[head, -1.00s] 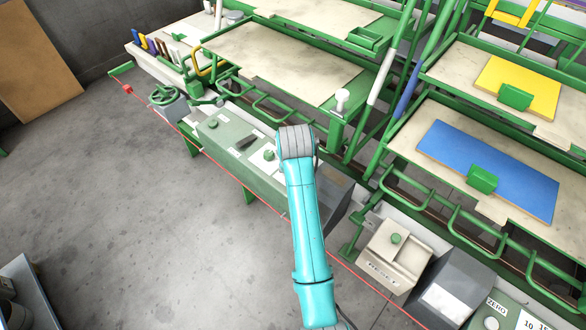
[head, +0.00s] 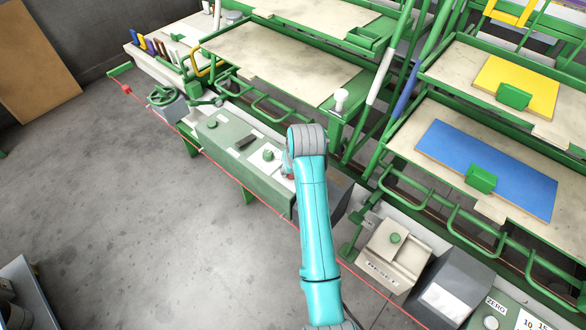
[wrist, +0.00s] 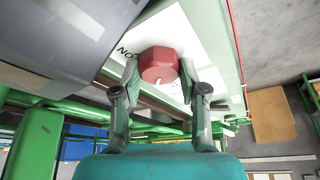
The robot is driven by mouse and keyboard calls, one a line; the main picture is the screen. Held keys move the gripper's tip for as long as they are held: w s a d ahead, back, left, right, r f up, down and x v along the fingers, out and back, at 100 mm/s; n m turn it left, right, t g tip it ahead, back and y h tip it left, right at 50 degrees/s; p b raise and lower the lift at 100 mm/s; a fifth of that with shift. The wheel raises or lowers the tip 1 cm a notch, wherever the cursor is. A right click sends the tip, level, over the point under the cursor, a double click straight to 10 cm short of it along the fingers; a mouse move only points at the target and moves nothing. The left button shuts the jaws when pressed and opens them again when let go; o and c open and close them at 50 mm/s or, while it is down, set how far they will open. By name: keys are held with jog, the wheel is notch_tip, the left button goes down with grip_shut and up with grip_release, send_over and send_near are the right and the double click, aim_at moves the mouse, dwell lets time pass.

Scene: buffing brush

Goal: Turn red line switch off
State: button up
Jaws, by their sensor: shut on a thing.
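A red faceted switch knob (wrist: 158,64) sits on a white label plate (wrist: 190,38) with dark lettering, partly hidden, in the wrist view. A small pale mark shows on the knob's near edge. My gripper (wrist: 159,73) has one finger on each side of the knob and is shut on it. In the head view, my arm covers most of this spot, and only a bit of red (head: 288,177) shows beside my wrist. The switch is at the right part of the green control box (head: 225,150).
The green box also carries green knobs (head: 268,154) and a dark switch (head: 246,141). A red line (head: 215,161) runs along the front of the box. A beige box (head: 392,255) stands to the right. The grey floor (head: 150,230) at left is clear.

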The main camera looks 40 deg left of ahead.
jog(key=o, duration=1.1)
jog(key=shift+o, duration=0.2)
jog(key=shift+r, duration=0.1)
jog(key=v, duration=1.2)
